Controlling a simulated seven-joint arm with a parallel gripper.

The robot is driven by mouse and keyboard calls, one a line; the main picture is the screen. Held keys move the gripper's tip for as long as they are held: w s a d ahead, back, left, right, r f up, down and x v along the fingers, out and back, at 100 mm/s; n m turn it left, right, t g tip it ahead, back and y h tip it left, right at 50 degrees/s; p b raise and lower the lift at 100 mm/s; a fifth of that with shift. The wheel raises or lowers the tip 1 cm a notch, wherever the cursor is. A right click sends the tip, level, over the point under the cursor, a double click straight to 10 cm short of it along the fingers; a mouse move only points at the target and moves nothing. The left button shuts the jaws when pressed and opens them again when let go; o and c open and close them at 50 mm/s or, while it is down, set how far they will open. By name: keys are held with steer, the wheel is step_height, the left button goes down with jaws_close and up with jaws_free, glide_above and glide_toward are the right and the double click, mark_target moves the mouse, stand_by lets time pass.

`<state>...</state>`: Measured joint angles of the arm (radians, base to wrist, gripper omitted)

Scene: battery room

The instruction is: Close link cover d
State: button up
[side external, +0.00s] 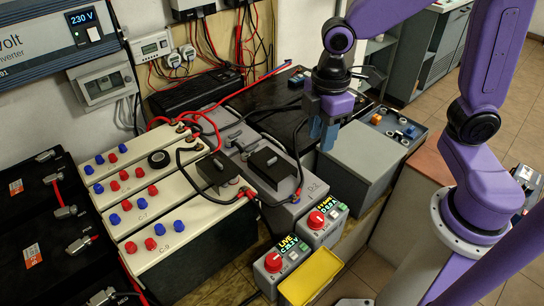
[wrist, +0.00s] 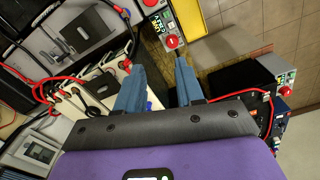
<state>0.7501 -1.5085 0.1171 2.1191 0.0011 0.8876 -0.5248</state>
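A black cover (side external: 271,166) sits on the grey battery block marked with a D label (side external: 290,212). It also appears as a dark panel in the wrist view (wrist: 88,28). Another black cover (side external: 216,172) sits to its left on the cream batteries. I cannot read a cover label, and cannot tell for sure how far either cover is tilted. My gripper (side external: 324,136) has blue fingers pointing down, right of and above the grey block, apart from both covers. In the wrist view my gripper (wrist: 158,72) has its fingers apart with nothing between them.
Red and black cables loop over the batteries. Cream batteries (side external: 160,215) with red and blue caps stand left. Two meter boxes with red knobs (side external: 273,262) (side external: 317,222) and a yellow tray (side external: 310,278) stand in front. A grey box (side external: 365,155) stands right of my gripper.

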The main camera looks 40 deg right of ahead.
steer(key=w+f+n, duration=0.2)
steer(key=w+f, duration=0.2)
steer(key=w, duration=0.8)
steer(key=n, duration=0.1)
glide_above(272, 159)
step_height(272, 159, down, 7)
step_height(272, 159, down, 17)
steer(key=shift+f, duration=0.1)
jaws_close()
stand_by(0.5)
